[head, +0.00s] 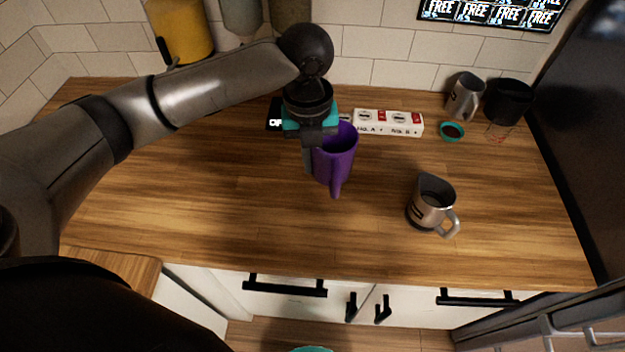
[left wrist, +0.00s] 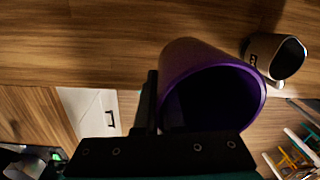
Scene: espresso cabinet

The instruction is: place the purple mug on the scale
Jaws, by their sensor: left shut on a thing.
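The purple mug (head: 337,158) is in my left gripper (head: 314,148), which is shut on its side. The mug appears held above the counter in front of the power strip, its opening facing up in the head view. In the left wrist view the mug (left wrist: 200,62) fills the middle beside the dark fingers (left wrist: 152,105). A small dark flat item with white marks (head: 274,114), which looks like the scale, lies behind my left gripper, mostly hidden by it. My right gripper is not in view.
A steel pitcher (head: 432,203) stands on the wooden counter (head: 220,215) to the right. The front middle counter is clear.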

